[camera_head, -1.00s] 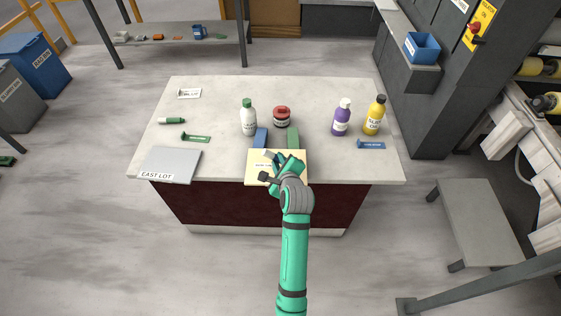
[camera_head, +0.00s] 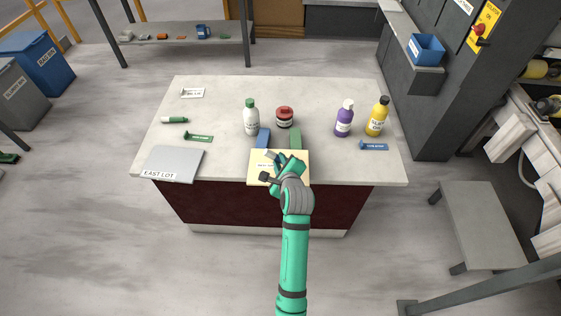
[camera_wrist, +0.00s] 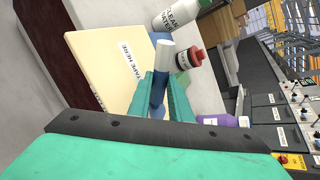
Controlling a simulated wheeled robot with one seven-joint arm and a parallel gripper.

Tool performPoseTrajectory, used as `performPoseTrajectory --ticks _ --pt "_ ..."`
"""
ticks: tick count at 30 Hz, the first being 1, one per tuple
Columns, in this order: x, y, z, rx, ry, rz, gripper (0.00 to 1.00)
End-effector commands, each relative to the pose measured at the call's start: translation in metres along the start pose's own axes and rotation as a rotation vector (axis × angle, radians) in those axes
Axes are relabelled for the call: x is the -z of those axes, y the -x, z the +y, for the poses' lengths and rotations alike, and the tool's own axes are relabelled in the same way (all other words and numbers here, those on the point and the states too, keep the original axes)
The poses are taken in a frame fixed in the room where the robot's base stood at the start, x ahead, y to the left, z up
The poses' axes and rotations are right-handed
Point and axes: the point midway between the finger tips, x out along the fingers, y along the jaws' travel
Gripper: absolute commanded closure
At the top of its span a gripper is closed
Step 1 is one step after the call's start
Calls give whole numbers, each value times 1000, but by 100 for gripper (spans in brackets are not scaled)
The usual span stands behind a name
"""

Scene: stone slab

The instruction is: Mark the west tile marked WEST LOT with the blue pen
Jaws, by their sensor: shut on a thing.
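A cream tile (camera_head: 257,179) lies at the front middle of the stone slab (camera_head: 220,110). It also shows in the wrist view (camera_wrist: 105,45), where its white label reads like "TAPE HERE"; I cannot read WEST LOT on it. My gripper (camera_head: 277,158) is over the tile's right part. In the wrist view my gripper (camera_wrist: 163,88) is shut on a blue pen (camera_wrist: 164,55) with a pale grey end. I cannot tell whether the pen touches the tile. A grey tile (camera_head: 172,162) marked EAST LOT lies at the front left.
Blue (camera_head: 263,137) and green (camera_head: 295,138) blocks lie just behind the cream tile. Behind them stand a white bottle (camera_head: 251,119) and red-lidded jar (camera_head: 284,117). Purple (camera_head: 344,121) and yellow (camera_head: 376,117) bottles stand right. A green pen (camera_head: 175,120) lies left.

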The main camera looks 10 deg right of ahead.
Motion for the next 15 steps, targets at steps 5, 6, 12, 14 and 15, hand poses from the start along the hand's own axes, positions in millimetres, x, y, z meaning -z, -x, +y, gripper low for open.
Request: performPoseTrajectory --ticks 5,6,12,14,15 --pt "-2 0 2 -3 1 -2 100" --pt "-2 -1 2 -3 1 -2 100" --pt "-4 -1 3 -3 1 -2 100" --pt "-5 -1 3 -2 0 -1 100" --pt "-5 -1 3 -2 0 -1 100"
